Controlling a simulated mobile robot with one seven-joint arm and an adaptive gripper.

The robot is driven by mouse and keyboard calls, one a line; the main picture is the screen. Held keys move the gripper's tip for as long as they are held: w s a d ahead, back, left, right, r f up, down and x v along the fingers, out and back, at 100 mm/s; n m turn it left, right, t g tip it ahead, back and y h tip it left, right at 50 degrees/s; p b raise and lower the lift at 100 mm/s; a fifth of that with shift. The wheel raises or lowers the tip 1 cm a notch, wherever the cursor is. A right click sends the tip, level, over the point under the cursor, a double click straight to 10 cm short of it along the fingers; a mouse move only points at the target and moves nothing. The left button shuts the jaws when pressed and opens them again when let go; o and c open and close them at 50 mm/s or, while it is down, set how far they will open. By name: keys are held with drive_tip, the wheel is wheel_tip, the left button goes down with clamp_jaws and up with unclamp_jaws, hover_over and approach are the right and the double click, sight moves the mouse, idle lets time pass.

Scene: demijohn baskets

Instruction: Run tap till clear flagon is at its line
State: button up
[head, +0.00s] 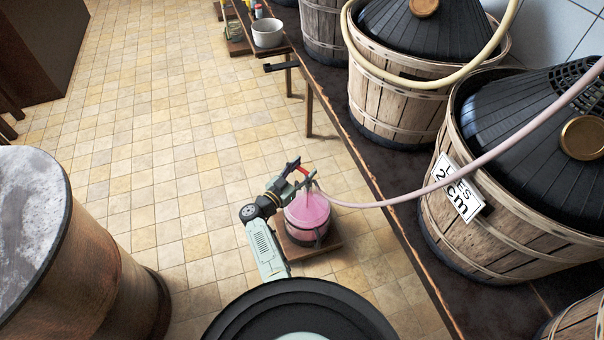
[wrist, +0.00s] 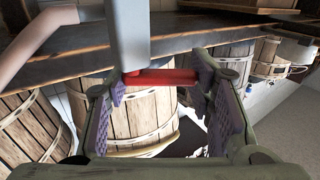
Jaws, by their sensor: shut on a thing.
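The clear flagon (head: 308,214) stands on a small wooden board (head: 328,243) on the floor. It looks pink in its upper part and dark near its base. I cannot make out its line or the exact liquid level. A pink hose (head: 410,197) runs to the tap above the flagon. The tap has a grey body (wrist: 127,35) and a red lever (wrist: 160,77). My gripper (head: 303,176) is at the tap, over the flagon's top. In the wrist view my gripper (wrist: 163,100) is shut on the red lever, which lies between its purple pads.
A dark bench (head: 388,160) carries several wooden baskets with black-topped demijohns. The nearest basket (head: 505,215) bears a label (head: 458,187) reading "LEES 2 cm". A yellowish hose (head: 430,84) loops over another basket. A large barrel (head: 85,265) stands at left. Tiled floor (head: 170,120) is free between.

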drive_tip(key=m+g+h+b, duration=0.1)
drive_tip(key=m+g+b, duration=0.1)
drive_tip(key=b, duration=0.1)
drive_tip(key=m+g+h+b, duration=0.2)
drive_tip(key=g+b, duration=0.1)
drive_tip(key=m+g+h+b, duration=0.1)
drive_tip(key=g+h+b, duration=0.1)
drive_tip(key=b, duration=0.1)
drive_tip(key=shift+w+d+f+m, duration=0.25)
drive_tip(key=shift+w+d+m, duration=0.1)
drive_tip(key=shift+d+m, duration=0.05)
drive_tip(key=shift+d+r+m+g+h+b, duration=0.15)
drive_tip(key=shift+m+g+h+b, duration=0.15)
drive_tip(key=shift+g+b, duration=0.25)
drive_tip(key=shift+r+g, duration=0.1)
drive_tip(key=shift+g, duration=0.15)
drive_tip(key=o, duration=1.2)
drive_tip(key=v, duration=1.2)
